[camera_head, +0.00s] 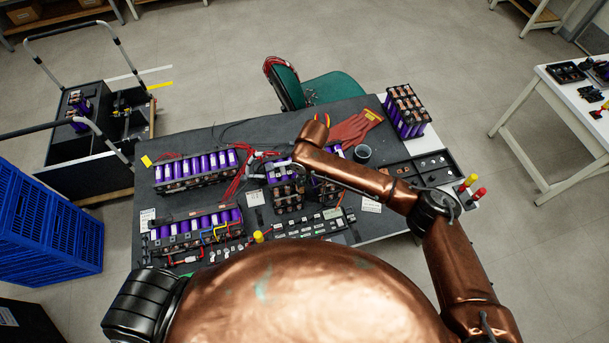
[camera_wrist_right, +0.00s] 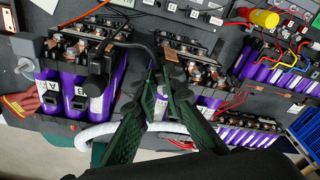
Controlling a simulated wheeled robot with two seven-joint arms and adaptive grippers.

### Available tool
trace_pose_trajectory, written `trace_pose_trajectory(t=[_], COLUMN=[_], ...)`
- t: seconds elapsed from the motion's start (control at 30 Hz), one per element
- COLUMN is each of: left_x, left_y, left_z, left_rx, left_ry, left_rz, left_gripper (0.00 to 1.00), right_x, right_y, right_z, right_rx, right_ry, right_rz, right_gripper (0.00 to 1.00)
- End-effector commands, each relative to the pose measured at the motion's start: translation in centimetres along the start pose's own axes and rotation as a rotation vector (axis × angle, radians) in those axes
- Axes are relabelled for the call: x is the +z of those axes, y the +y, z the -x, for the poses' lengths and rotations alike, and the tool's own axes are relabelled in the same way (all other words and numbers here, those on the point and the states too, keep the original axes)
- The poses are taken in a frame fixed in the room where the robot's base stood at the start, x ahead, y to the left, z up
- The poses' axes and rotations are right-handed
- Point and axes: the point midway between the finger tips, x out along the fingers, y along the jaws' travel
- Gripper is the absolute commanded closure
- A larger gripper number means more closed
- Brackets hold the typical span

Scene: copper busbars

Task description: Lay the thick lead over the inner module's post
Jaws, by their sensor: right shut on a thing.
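Two purple-celled modules stand side by side at the middle of the bench in the head view, one at left (camera_head: 287,200) and one at right (camera_head: 327,190). In the right wrist view their order is reversed: one module (camera_wrist_right: 75,85) stands at left and the other (camera_wrist_right: 205,85) at right. A thick black lead (camera_wrist_right: 137,46) arches from the top of the left one to my right gripper (camera_wrist_right: 165,84). The gripper is shut on the lead, beside the right module's copper-topped posts (camera_wrist_right: 190,55). Its fingers hide the lead's end; I cannot tell whether it touches a post. My left gripper is out of view.
Long purple battery packs (camera_head: 196,170) lie on the bench's left side, with red wires (camera_head: 240,172) beside them. A green chair (camera_head: 330,88) stands behind the bench. Orange gloves (camera_head: 357,126), a dark cup (camera_head: 362,153) and a tray (camera_head: 430,165) lie right of the modules.

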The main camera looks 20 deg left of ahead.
Motion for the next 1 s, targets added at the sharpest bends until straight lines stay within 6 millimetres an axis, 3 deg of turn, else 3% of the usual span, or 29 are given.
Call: trace_pose_trajectory(t=[0.2,0.23,0.5,0.8,1.0], left_x=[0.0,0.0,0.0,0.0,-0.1], left_y=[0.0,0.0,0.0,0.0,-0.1], left_z=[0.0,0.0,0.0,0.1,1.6], left_rx=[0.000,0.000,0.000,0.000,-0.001], left_ry=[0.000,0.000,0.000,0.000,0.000], left_rz=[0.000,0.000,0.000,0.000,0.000], left_gripper=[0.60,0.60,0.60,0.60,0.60], right_x=[0.0,0.0,0.0,0.0,-0.2], right_y=[0.0,0.0,0.0,0.0,-0.1], right_z=[-0.1,-0.1,-0.1,0.1,1.4], right_rx=[0.000,0.000,-0.001,-0.001,-0.001], right_ry=[0.000,0.000,0.000,0.000,0.000], right_rz=[0.001,0.001,0.001,0.001,0.001], right_gripper=[1.00,0.89,0.70,0.70,0.70])
